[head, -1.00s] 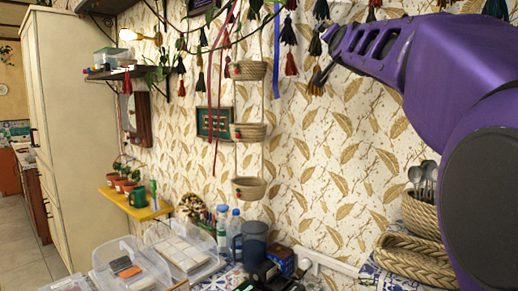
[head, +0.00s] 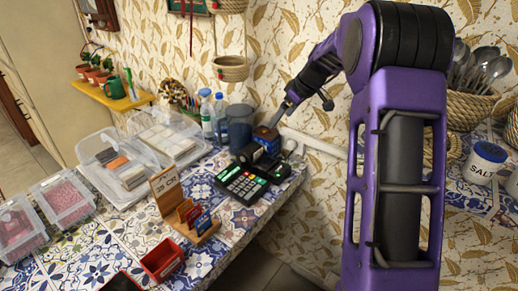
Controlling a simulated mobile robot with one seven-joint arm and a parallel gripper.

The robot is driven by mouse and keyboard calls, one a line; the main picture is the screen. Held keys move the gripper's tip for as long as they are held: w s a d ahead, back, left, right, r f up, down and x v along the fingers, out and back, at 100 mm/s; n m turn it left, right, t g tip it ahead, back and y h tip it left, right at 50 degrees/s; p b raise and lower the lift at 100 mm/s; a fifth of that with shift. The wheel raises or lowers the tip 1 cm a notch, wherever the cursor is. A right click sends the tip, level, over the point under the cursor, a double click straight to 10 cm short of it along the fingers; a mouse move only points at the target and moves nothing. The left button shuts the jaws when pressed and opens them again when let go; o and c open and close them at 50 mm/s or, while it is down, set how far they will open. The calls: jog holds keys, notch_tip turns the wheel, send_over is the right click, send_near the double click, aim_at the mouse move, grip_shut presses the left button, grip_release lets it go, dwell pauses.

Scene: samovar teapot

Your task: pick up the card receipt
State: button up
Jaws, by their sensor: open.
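I cannot clearly pick out a card receipt in the head view; any slip near the card terminal is too small or hidden. The dark card terminal (head: 242,184), with keys and a lit green screen, lies near the right corner of the patterned tiled counter. A dark machine (head: 251,154) and a blue box with a brown top (head: 267,138) stand just behind it.
A wooden card holder (head: 186,207) and a red tray (head: 162,259) stand left of the terminal. Clear plastic boxes (head: 165,139), bottles and a dark blue jug (head: 239,127) crowd the back. The counter's right edge is close to the terminal.

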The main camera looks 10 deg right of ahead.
jog(key=f, duration=0.1)
send_near(258, 151)
jog(key=x, duration=0.2)
jog(key=shift+w+d+f, duration=0.1)
jog(key=shift+w+f, duration=0.05)
jog(key=shift+f, duration=0.25)
jog(key=x, duration=0.5)
jog(key=shift+w+f, duration=0.1)
jog(key=shift+w, duration=0.05)
jog(key=shift+a+f+y, duration=0.25)
jog(key=shift+y, duration=0.05)
jog(key=shift+a+f+g, duration=0.1)
jog(key=shift+f+g, duration=0.1)
jog(key=shift+g, duration=0.1)
jog(key=c, duration=0.8)
jog(key=shift+r, duration=0.15)
jog(key=c, duration=0.5)
